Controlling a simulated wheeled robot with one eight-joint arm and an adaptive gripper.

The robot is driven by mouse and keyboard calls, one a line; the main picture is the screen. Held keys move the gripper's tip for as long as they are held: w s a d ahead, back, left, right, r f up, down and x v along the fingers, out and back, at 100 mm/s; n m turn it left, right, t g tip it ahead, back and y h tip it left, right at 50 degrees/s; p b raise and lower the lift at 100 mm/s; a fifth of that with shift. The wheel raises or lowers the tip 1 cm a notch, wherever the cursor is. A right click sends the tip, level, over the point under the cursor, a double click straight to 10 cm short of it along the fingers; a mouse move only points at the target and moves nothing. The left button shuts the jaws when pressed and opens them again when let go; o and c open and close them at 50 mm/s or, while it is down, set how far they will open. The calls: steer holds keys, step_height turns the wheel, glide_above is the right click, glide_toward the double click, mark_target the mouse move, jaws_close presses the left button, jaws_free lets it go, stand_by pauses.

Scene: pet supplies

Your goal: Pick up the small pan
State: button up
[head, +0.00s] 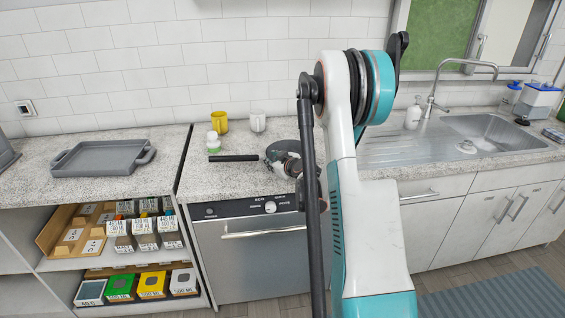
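The small dark pan (290,146) sits on the speckled counter, left of the sink. Its black handle (234,158) points left, towards the counter's gap. My gripper (281,163) is low at the pan, near the inner end of the handle. My arm stands in front and hides the right part of the pan and much of the gripper. I cannot tell whether the fingers touch the pan or are closed.
A yellow mug (219,122), a white mug (257,121) and small white-green cups (213,142) stand behind the handle. A grey tray (102,158) lies on the left counter. The metal sink (490,132) and faucet (436,100) are at right. A dishwasher (255,255) is below.

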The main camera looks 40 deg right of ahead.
steer(key=x, duration=0.2)
steer(key=shift+w+f, duration=0.15)
steer(key=shift+w, duration=0.1)
steer(key=shift+c, duration=0.5)
jaws_close()
steer(key=shift+r, duration=0.2)
